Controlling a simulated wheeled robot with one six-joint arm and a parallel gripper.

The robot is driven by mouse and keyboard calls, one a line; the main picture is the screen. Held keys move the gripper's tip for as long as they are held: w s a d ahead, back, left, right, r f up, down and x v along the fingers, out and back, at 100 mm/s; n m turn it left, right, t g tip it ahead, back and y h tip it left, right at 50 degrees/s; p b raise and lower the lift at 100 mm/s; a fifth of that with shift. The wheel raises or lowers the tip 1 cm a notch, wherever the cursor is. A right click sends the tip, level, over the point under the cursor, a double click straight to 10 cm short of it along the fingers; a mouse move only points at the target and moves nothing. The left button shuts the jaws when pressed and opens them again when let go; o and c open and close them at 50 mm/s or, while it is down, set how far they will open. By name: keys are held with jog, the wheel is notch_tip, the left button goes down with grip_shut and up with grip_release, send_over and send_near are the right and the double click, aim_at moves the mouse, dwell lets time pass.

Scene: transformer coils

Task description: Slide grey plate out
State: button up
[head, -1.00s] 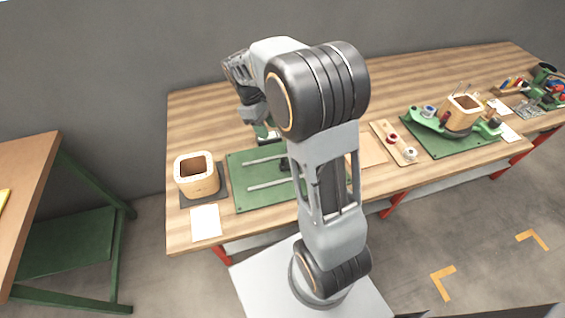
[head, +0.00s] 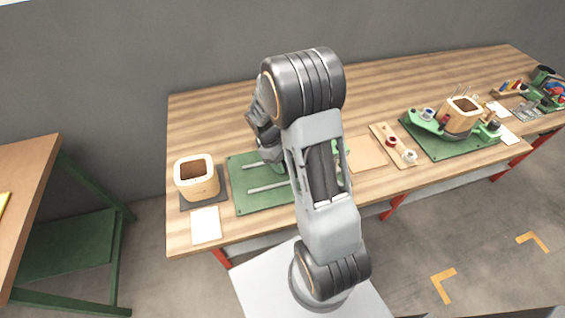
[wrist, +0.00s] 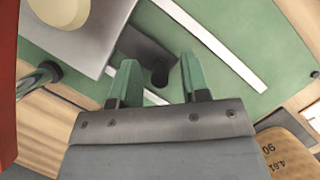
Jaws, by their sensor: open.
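In the wrist view a light grey plate (wrist: 82,40) lies at the upper left over the green board, with a cream round piece (wrist: 62,8) on it. In the head view my arm hides the plate and most of the gripper.
The green board (head: 240,202) carries two pale rails (head: 268,187). A wooden coil block (head: 197,180) stands on a dark mat to its left, with white paper (head: 206,226) in front. A wooden strip with knobs (head: 393,147) and a second green fixture (head: 458,142) are to the right.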

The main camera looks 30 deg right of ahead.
jog(key=shift+s+f, duration=0.1)
jog(key=shift+f, duration=0.15)
grip_shut()
dwell(0.3)
